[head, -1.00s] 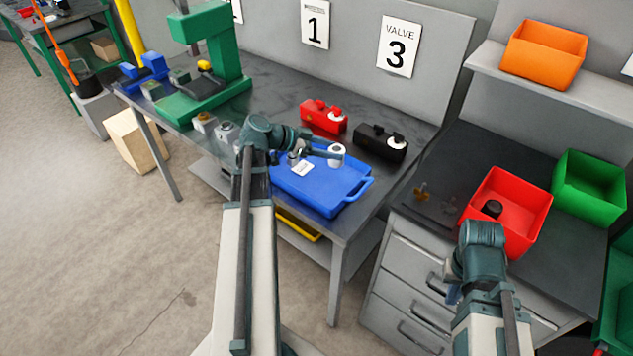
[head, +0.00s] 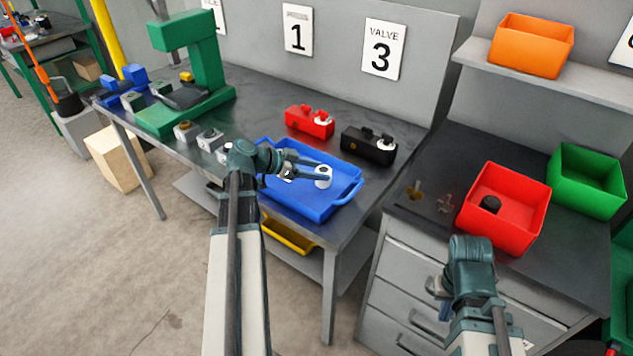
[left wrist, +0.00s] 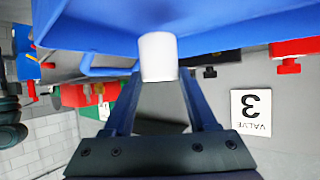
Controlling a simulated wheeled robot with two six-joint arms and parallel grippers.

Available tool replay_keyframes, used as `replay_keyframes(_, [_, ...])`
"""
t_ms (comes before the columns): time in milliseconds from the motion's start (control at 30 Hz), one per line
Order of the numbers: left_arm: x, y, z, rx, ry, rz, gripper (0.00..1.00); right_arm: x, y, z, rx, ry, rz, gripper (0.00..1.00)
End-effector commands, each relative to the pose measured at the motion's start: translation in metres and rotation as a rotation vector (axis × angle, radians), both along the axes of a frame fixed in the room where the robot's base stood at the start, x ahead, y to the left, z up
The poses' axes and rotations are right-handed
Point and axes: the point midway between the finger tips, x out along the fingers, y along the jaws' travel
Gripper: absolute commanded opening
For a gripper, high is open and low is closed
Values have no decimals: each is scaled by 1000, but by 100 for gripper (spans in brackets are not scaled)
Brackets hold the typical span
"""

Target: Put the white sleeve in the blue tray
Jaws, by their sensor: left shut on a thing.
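The white sleeve (head: 323,182) is a short hollow cylinder, upright, over the right part of the blue tray (head: 312,208). My left gripper (head: 325,171) is shut on it. In the left wrist view the sleeve (left wrist: 158,58) sits between the two fingertips (left wrist: 158,72), with the blue tray (left wrist: 225,28) right against its outline. I cannot tell whether the sleeve touches the tray floor. My right gripper (head: 438,288) is low at the right, in front of the grey drawer cabinet, empty as far as I see; its fingers are mostly hidden.
A red block (head: 309,122) and a black block (head: 368,145), each with a white ring, stand behind the tray. A green press (head: 205,60) is at the left. A red bin (head: 530,213) holding a black piece and a green bin (head: 590,180) stand on the right cabinet.

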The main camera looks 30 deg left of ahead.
Motion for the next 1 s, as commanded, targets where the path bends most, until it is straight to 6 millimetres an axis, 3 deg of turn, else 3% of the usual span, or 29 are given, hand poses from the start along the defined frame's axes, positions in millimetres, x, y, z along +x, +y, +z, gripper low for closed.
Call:
replay_keyframes(33, [0, 0, -12, 0, 0, 0, 2, 0, 0, -12, 0, 0, 0, 0])
replay_keyframes(200, [0, 0, -31, 0, 0, 0, 2, 0, 0, -31, 0, 0, 0, 0])
replay_keyframes(633, [0, 0, -34, 0, 0, 0, 2, 0, 0, -34, 0, 0, 0, 0])
replay_keyframes(667, [0, 0, -33, 0, 0, 0, 61, 0, 0, -33, 0, 0, 0, 0])
replay_keyframes(800, [0, 0, -32, 0, 0, 0, 86, 0, 0, -32, 0, 0, 0, 0])
replay_keyframes(1000, [0, 0, -32, 0, 0, 0, 88, 0, 0, -32, 0, 0, 0, 0])
